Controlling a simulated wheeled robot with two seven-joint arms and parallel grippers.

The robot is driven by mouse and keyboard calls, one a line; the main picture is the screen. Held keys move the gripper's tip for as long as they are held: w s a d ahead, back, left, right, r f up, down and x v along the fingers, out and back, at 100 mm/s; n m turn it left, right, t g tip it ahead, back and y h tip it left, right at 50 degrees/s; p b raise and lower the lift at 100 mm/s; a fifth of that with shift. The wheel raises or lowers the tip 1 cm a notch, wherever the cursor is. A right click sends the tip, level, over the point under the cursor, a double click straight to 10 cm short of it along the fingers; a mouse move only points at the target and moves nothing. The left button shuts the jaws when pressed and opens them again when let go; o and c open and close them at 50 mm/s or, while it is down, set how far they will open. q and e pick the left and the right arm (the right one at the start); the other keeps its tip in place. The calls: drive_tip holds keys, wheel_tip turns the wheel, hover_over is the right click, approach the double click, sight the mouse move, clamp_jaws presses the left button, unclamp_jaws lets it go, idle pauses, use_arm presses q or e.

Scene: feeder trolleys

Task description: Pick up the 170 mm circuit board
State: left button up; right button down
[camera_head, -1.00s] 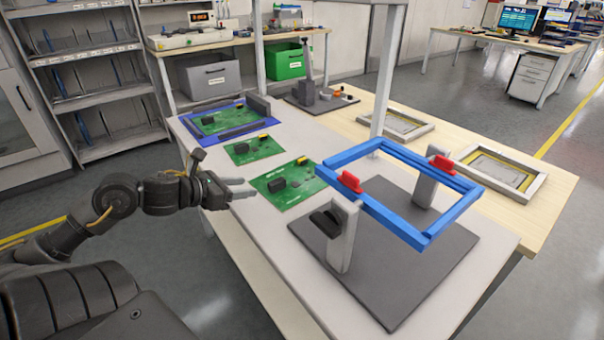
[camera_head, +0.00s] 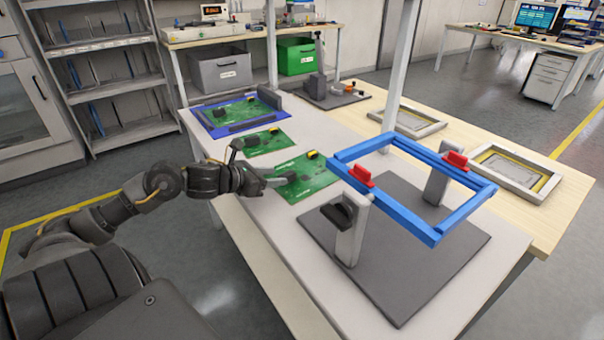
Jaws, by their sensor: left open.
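Three green circuit boards lie on the grey table top. The front board (camera_head: 312,187) is the larger of the two loose ones. A smaller board (camera_head: 267,143) lies behind it, and another board (camera_head: 240,113) sits in a blue frame (camera_head: 216,129) at the back. No size marking is readable, so I cannot tell by label which is 170 mm. My left gripper (camera_head: 281,180) is open and empty, its fingertips over the left part of the front board. Whether they touch it is unclear. My right gripper is not in view.
A blue rectangular frame (camera_head: 405,217) with red clamps stands on posts above a dark grey plate (camera_head: 447,262), close right of the front board. Light frames (camera_head: 511,168) lie on the wooden table part. A white upright (camera_head: 398,75) rises behind.

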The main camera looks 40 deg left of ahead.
sight(285, 174)
use_arm(q)
drive_tip(key=shift+x, duration=2)
drive_tip(key=shift+r, duration=0.1)
drive_tip(key=shift+c, duration=0.2)
drive_tip(key=shift+r, duration=0.1)
clamp_jaws()
